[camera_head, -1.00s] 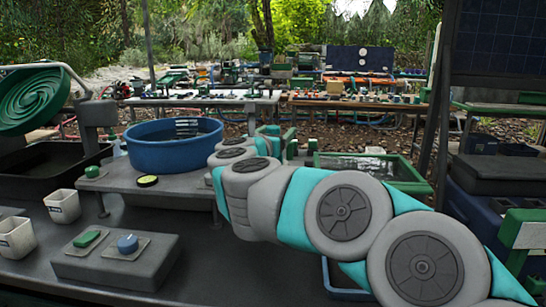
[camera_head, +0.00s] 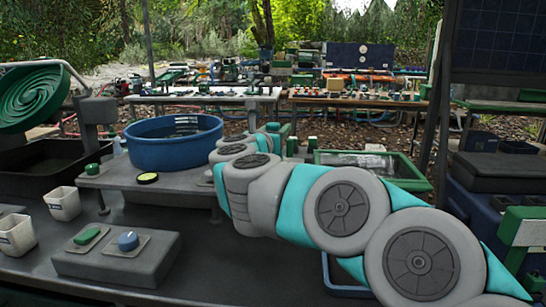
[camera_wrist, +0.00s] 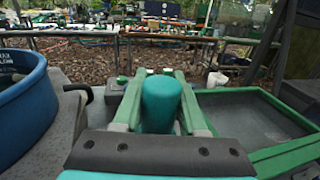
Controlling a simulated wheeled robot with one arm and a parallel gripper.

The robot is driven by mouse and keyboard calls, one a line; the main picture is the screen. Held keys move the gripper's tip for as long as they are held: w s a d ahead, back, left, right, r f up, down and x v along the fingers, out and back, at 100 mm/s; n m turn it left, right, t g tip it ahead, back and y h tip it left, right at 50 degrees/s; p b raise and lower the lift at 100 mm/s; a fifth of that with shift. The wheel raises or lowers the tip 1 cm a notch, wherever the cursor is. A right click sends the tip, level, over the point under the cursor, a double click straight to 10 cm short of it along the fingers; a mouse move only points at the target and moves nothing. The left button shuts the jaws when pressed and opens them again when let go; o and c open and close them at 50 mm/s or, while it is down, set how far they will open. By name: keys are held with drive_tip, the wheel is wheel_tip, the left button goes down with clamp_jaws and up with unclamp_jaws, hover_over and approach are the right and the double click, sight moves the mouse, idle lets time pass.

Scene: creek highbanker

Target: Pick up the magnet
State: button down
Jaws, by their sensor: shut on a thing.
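My gripper (camera_wrist: 160,75) has two green fingers in the wrist view. They are shut on a teal, round-topped cylinder (camera_wrist: 161,103), which appears to be the magnet. It stands upright between the fingers, and its lower part is hidden by the dark gripper body. In the head view my arm reaches away over the grey bench, and its links hide most of the gripper and the held thing.
A blue round tub (camera_head: 172,146) stands left of my arm, and it also shows in the wrist view (camera_wrist: 25,110). A green-rimmed tray (camera_head: 375,168) lies to the right. A yellow-topped disc (camera_head: 148,178) and a green knob (camera_head: 92,169) sit on the grey bench.

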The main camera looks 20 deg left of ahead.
drive_tip(key=shift+r, duration=0.1)
idle(0.3)
wheel_tip(320, 180, up, 10)
drive_tip(key=shift+p, duration=0.35)
idle(0.5)
drive_tip(key=shift+r+p, duration=1.2)
drive_tip(key=shift+r, duration=1.25)
